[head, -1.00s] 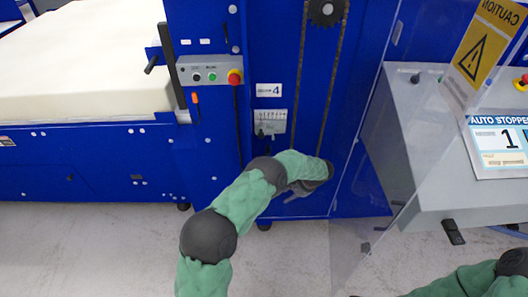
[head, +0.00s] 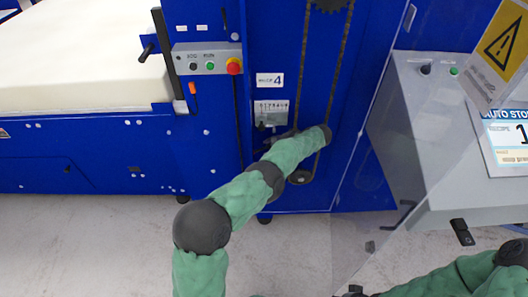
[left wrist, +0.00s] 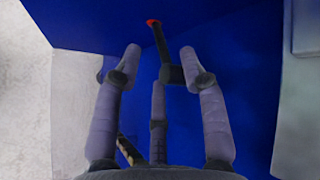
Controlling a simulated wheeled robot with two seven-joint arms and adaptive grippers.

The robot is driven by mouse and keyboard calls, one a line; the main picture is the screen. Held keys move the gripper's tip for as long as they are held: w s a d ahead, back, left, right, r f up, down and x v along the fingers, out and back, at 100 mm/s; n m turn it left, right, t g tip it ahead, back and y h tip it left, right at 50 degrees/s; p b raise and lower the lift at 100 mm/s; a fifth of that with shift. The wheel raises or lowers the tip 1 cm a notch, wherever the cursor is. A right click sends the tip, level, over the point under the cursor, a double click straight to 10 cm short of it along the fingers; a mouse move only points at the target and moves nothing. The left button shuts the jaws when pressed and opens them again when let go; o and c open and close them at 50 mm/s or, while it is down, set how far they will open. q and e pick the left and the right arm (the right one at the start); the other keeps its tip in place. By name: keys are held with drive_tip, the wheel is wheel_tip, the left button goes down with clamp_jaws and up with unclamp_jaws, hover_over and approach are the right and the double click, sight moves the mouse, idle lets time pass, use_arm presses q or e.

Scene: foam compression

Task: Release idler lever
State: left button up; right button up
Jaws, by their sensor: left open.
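A dark lever (left wrist: 172,74) with a red end (left wrist: 153,22) shows against the blue panel in the left wrist view. I take it as the idler lever. Its dark near end lies between the two upper fingertips of my left gripper (left wrist: 160,52). The fingers are spread, and I cannot tell whether any touches it. In the head view my left arm reaches the blue machine panel (head: 268,185), beside the chain (head: 337,85) and just above the lower sprocket (head: 301,178). There the arm hides most of the gripper and the lever. My right gripper is outside the frames.
A small scale plate (head: 271,110) sits above my left wrist, below a label marked 4 (head: 270,80). A button box with a red stop button (head: 234,67) is at upper left. A clear guard panel (head: 375,190) and a grey console (head: 425,135) stand to the right.

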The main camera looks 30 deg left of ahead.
sight(264, 148)
use_arm(q)
drive_tip(key=shift+b+x, duration=0.55)
drive_tip(key=shift+x, duration=1.6)
clamp_jaws()
